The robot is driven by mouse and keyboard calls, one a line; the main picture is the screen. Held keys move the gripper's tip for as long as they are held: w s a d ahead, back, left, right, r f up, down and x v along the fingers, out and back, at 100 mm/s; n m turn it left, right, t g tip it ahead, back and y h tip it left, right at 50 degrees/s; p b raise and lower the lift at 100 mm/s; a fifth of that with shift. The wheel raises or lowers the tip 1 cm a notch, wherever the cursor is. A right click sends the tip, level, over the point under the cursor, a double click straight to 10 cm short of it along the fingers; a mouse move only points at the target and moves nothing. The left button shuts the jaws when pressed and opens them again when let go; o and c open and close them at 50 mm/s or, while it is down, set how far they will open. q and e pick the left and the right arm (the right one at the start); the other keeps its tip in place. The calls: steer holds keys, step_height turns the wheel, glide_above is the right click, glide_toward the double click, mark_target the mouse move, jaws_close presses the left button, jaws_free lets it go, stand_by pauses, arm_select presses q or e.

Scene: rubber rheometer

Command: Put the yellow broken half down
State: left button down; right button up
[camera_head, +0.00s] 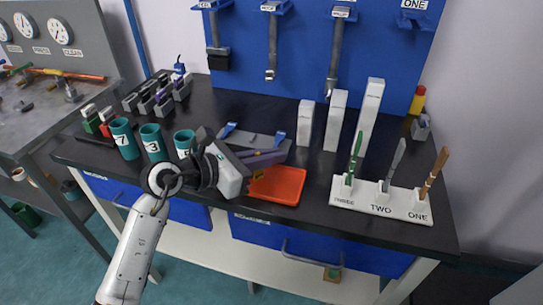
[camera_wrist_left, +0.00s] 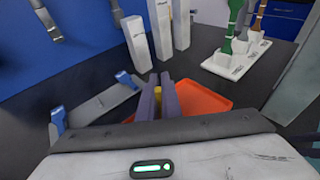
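My left gripper (camera_head: 268,158) reaches in from the left over the bench, with its purple-grey fingers above the back left part of the orange tray (camera_head: 284,188). In the left wrist view the fingers (camera_wrist_left: 159,92) are close together, with a small yellow piece (camera_wrist_left: 158,95) between them, which I take to be the yellow broken half. Most of it is hidden by the fingers. The orange tray (camera_wrist_left: 205,104) lies below and around the fingers in that view. I cannot tell whether the piece touches the tray. My right gripper is not in view.
A grey holder with blue clips (camera_head: 270,143) lies just behind the fingers. White upright blocks (camera_head: 335,122) stand behind the tray. A labelled white stand (camera_head: 382,202) with several tools is at the right. Teal numbered cups (camera_head: 153,143) stand at the left.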

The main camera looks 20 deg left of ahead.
arm_select(q)
steer(key=shift+f, duration=0.1)
steer(key=c, duration=2)
jaws_free()
steer(key=shift+r, duration=0.2)
steer(key=v, duration=1.2)
steer(key=shift+b, duration=0.4)
